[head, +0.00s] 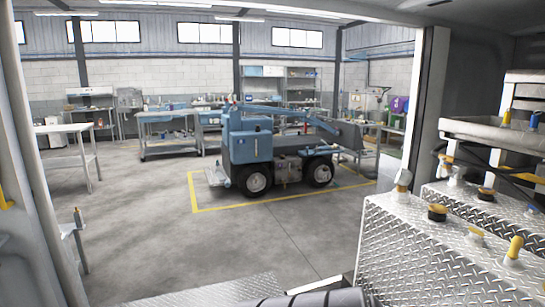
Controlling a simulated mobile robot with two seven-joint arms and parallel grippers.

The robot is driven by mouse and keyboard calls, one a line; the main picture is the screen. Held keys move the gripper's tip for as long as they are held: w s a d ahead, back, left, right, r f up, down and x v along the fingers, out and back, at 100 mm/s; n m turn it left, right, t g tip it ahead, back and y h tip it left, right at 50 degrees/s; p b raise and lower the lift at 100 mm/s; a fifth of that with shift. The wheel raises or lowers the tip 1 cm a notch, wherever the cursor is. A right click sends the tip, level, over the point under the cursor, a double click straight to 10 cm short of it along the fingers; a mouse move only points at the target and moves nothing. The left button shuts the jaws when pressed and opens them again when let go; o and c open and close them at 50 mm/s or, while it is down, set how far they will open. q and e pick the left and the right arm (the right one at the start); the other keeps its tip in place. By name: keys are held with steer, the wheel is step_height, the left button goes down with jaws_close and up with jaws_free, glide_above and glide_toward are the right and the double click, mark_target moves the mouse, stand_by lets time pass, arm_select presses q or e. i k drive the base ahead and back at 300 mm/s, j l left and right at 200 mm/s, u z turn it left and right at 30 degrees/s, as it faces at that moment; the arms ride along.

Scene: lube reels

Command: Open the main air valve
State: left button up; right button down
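I cannot tell for sure which thing is the main air valve. A yellow handle (515,247) stands up from a diamond-plate metal box (420,247) at the lower right. A black and amber cap (437,212) and a pale yellowish fitting (475,234) sit on the same box. A grey-white fitting with an amber base (403,181) stands at its far left corner. Neither of my grippers is in view.
A second diamond-plate box (465,198) and a grey tray (490,130) stand behind at the right. Through the opening, a blue wheeled machine (265,148) stands inside a yellow floor outline. Workbenches line the back wall. The grey floor (150,220) at left is mostly clear.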

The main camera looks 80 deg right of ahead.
mark_target(438, 173)
steer(key=z, duration=0.45)
steer(key=l+z, duration=0.15)
steer(key=z, duration=0.25)
steer(key=l+z, duration=0.1)
steer(key=z, duration=0.35)
steer(key=l+z, duration=0.1)
steer(key=z, duration=0.3)
steer(key=l+z, duration=0.4)
steer(key=i+l+z, duration=0.1)
steer(key=z, duration=0.35)
steer(key=i+l+z, duration=0.15)
steer(key=l+z, duration=0.25)
steer(key=i+l+z, duration=0.1)
steer(key=z, duration=0.35)
steer(key=i+l, duration=0.2)
steer(key=i+l+z, duration=0.1)
steer(key=i, duration=0.3)
steer(key=l, duration=0.1)
